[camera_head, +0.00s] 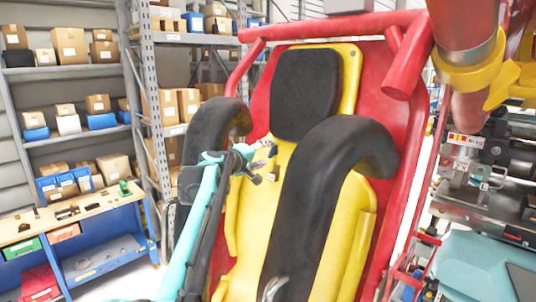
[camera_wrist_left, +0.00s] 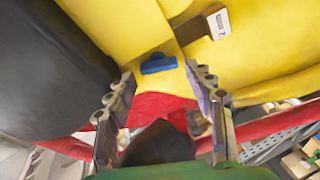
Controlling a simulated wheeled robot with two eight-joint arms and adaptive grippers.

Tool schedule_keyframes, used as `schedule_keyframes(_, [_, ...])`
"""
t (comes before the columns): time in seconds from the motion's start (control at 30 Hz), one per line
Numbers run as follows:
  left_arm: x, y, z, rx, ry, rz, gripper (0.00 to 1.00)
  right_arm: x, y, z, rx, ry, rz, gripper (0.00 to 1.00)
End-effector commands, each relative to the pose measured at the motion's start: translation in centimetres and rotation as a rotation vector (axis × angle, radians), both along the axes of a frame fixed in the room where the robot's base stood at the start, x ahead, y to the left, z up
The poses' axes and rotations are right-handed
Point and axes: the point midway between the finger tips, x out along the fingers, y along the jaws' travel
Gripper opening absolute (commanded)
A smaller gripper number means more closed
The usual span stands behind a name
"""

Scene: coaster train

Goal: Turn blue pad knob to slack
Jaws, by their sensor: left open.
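The blue pad knob (camera_wrist_left: 158,65) is a small blue bar on the yellow seat shell in the left wrist view. It lies ahead of my left gripper (camera_wrist_left: 160,80), roughly centred between the two spread fingertips and apart from them. The gripper is open with nothing between its fingers. In the head view, my left gripper (camera_head: 264,163) is at the yellow seat (camera_head: 250,215), between the black padded restraint arms (camera_head: 318,195). I cannot make out the knob there. My right gripper is not in view.
A red frame (camera_head: 405,140) surrounds the seat, with a black headrest (camera_head: 305,92). A white label marked 2 (camera_wrist_left: 218,24) is near the knob. A blue workbench (camera_head: 100,235) and box shelves stand left; machinery (camera_head: 475,175) stands right. The black restraint closely flanks my left gripper.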

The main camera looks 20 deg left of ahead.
Motion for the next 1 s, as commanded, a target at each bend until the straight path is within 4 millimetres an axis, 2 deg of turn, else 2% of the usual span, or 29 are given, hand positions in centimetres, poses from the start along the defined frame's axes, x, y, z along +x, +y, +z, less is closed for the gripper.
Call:
schedule_keyframes(0.2, [-4.9,0.7,0.8,-0.001,0.0,0.003,0.53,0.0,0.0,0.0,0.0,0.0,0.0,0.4])
schedule_keyframes(0.4, [-8.0,1.1,1.2,-0.001,0.0,0.002,0.53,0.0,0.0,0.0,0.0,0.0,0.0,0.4])
schedule_keyframes(0.6, [-9.0,1.1,1.4,-0.001,0.0,0.001,0.53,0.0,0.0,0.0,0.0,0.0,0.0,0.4])
schedule_keyframes(1.0, [-9.0,1.1,1.4,-0.001,0.0,0.001,0.53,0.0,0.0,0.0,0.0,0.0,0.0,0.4])
